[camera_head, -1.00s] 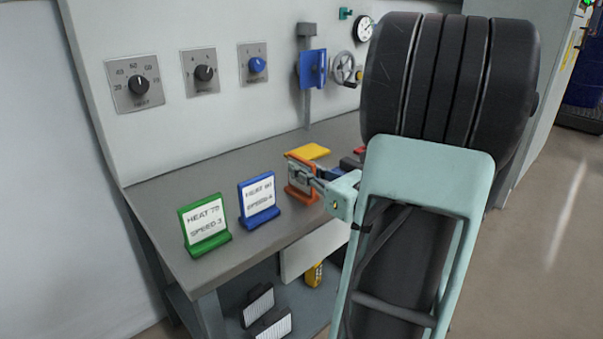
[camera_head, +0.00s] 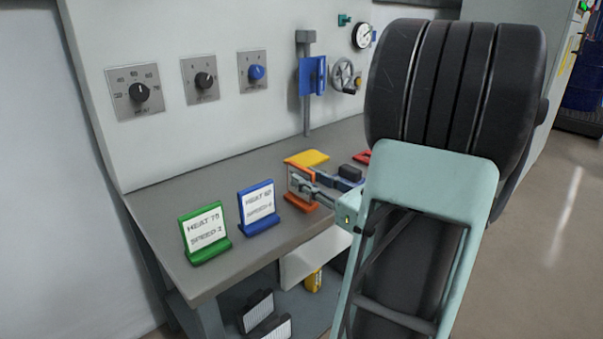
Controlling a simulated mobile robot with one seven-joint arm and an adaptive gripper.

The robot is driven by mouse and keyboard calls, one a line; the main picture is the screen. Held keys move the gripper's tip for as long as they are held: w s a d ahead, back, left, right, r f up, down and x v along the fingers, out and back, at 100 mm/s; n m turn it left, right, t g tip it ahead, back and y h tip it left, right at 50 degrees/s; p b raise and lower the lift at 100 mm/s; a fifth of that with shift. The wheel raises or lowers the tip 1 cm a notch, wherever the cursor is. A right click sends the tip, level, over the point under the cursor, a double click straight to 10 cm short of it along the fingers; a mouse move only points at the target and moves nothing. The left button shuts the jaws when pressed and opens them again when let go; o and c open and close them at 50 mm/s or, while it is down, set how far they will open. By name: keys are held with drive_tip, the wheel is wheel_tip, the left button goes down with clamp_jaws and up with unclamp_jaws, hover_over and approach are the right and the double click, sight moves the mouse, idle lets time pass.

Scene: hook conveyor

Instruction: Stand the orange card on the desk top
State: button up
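The orange card (camera_head: 301,203) stands near the front of the grey desk top (camera_head: 165,203), right of the blue card (camera_head: 259,207). Its orange foot and part of its orange upper edge show. The foot appears to be on or very close to the desk. The grey fingers overlap the card, and I cannot tell whether they grip it. The green card (camera_head: 205,233) and the blue card stand upright with white printed faces.
A yellow piece (camera_head: 307,158) lies behind the orange card. A red piece (camera_head: 362,157) and a dark block (camera_head: 350,173) are to its right. Knobs, a blue lever box (camera_head: 313,75) and a handwheel (camera_head: 343,75) are on the back panel. The desk's left back is clear.

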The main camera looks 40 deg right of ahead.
drive_tip(key=s+p, duration=0.1)
drive_tip(key=s, duration=0.8)
drive_tip(key=shift+d+p, duration=0.35)
drive_tip(key=shift+w+a, duration=0.1)
